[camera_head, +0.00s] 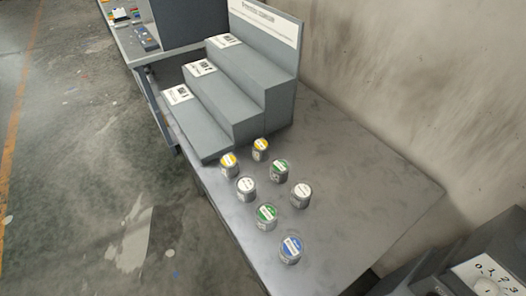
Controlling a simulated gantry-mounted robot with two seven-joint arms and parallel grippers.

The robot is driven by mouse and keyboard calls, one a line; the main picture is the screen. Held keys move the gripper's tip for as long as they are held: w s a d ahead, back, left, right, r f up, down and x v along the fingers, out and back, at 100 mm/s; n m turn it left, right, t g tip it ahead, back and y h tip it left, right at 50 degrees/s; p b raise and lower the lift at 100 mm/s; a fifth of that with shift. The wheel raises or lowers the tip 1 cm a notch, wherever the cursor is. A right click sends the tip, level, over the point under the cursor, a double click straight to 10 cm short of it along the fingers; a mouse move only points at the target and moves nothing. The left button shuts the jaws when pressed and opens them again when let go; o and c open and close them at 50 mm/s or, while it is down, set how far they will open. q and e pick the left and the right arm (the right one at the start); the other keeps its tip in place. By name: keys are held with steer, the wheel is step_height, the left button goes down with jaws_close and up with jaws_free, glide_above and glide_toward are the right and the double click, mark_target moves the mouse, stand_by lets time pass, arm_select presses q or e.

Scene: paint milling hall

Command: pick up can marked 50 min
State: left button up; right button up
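Several small metal cans with coloured lids stand upright in a loose group on the grey table (372,190). Two have yellow lids, a rear yellow can (260,149) and a left yellow can (229,165). Two have green lids, a rear green can (279,170) and a front green can (266,217). Two have white lids, a left white can (246,189) and a right white can (300,196). A blue-lidded can (290,249) is nearest. The lid markings are too small to read, so I cannot tell which says 50 min. Neither gripper is in view.
A grey stepped stand (233,108) with labelled steps and a sign board rises behind the cans. Its steps look empty. A wall (420,80) borders the table on the right. A machine with a numbered dial (488,275) is at lower right. The table's right part is clear.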

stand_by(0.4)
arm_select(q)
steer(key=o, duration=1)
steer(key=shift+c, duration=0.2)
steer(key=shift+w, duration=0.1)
